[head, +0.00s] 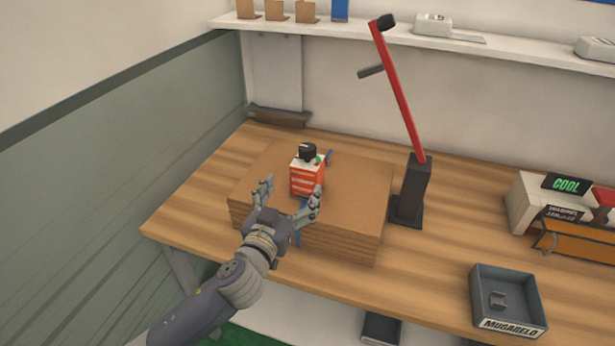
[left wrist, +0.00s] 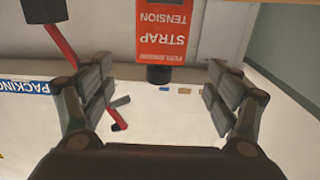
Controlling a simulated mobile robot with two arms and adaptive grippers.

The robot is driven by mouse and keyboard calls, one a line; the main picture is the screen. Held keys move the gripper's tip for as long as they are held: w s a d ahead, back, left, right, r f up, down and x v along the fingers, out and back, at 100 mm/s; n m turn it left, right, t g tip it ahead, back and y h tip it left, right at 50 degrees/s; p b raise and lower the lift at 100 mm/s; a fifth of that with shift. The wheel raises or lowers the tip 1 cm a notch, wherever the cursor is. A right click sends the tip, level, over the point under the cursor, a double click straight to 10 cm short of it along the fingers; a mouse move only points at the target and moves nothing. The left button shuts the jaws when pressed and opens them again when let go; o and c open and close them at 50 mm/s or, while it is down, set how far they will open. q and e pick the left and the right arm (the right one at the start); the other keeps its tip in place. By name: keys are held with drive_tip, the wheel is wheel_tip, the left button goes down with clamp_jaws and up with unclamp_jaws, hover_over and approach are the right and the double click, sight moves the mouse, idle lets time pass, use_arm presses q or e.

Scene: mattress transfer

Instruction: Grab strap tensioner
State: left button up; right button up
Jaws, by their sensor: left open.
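The strap tensioner (head: 308,178) is a small red box with a black knob on top, standing on a stack of brown boards on the workbench. In the left wrist view the red strap tensioner (left wrist: 167,35) appears upside down, with "STRAP TENSION" lettering and its black knob between and beyond my fingers. A blue strap (head: 300,208) shows by its base. My left gripper (head: 290,190) is open, on the near side of the tensioner with its fingers spread towards it; it also shows open in the left wrist view (left wrist: 160,72). No hold on the tensioner is visible. My right gripper is out of view.
The brown board stack (head: 345,225) lies on the wooden workbench (head: 425,265). A red lever (head: 397,90) on a black post (head: 410,190) rises right of the stack. A grey bin (head: 505,275) and a white "COOL" device (head: 530,205) stand further right. A shelf (head: 370,35) runs behind.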

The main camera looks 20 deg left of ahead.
sight(303, 171)
use_arm(q)
drive_tip(key=w+p, duration=0.1)
drive_tip(key=w, duration=0.4)
drive_tip(key=shift+w+d+r, duration=0.1)
drive_tip(key=shift+w+d, duration=0.05)
drive_tip(key=shift+w, duration=0.15)
drive_tip(key=shift+w+r+p, duration=0.15)
drive_tip(key=shift+w+p, duration=0.95)
drive_tip(key=shift+w, duration=1.5)
drive_tip(key=c, duration=1.6)
drive_tip(key=shift+c, duration=1)
drive_tip(key=shift+r, duration=0.15)
